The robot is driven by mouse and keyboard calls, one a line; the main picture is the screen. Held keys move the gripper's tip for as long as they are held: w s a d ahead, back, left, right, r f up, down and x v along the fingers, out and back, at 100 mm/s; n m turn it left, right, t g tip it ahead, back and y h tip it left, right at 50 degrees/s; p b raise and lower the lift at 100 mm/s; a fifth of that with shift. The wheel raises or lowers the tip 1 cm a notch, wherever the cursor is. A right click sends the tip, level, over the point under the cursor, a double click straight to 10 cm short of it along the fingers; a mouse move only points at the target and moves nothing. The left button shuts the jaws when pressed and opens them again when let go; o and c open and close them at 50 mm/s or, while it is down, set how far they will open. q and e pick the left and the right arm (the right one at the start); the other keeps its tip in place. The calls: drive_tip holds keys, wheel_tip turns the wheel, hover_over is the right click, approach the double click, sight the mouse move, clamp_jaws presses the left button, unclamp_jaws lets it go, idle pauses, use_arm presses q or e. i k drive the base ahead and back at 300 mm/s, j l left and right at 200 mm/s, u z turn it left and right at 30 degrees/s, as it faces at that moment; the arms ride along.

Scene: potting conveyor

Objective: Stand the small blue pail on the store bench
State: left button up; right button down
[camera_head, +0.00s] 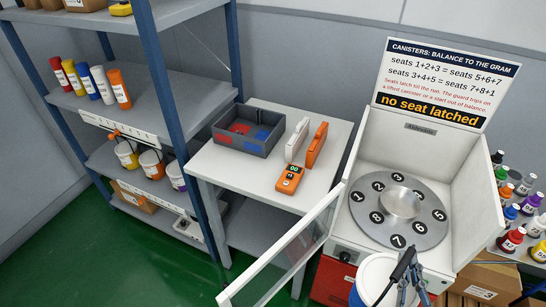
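A pail with a white top and blue sides (371,272) is at the bottom edge, in front of the white balancing machine; its lower part is cut off. My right gripper (408,268) comes up from below over the pail's right side. Its fingers are closed around the black grip of the handle. Whether the pail hangs free or rests on something is hidden. My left gripper is not in view. A white bench (240,175) stands at the middle, between the blue-posted shelves and the machine; no label shows whether it is the store bench.
The bench carries a grey divided bin (248,143), an orange handheld device (290,178) and two upright holders (306,145); its front left is clear. The machine's open clear door (290,255) juts out beside the pail. Shelves (90,100) hold canisters and several small pails (150,163).

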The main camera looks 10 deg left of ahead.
sight(233, 163)
drive_tip(key=k+u, duration=0.25)
drive_tip(key=u, duration=0.15)
drive_tip(key=k+j+u, duration=0.15)
drive_tip(key=u, duration=0.25)
drive_tip(key=j+u, duration=0.1)
drive_tip(key=u, duration=0.6)
drive_tip(key=i+j+u, duration=0.1)
drive_tip(key=u, duration=0.25)
drive_tip(key=i+j, duration=0.25)
drive_tip(key=i, duration=0.3)
drive_tip(key=i+j+z, duration=0.1)
drive_tip(key=i+j, duration=0.2)
drive_tip(key=i, duration=0.2)
drive_tip(key=i+z, duration=0.45)
drive_tip(key=i+j+z, duration=0.1)
drive_tip(key=i+z, duration=0.2)
drive_tip(key=z, duration=0.2)
drive_tip(key=i+z, duration=0.25)
drive_tip(key=z, duration=0.15)
drive_tip(key=i+z, duration=0.2)
drive_tip(key=z, duration=0.2)
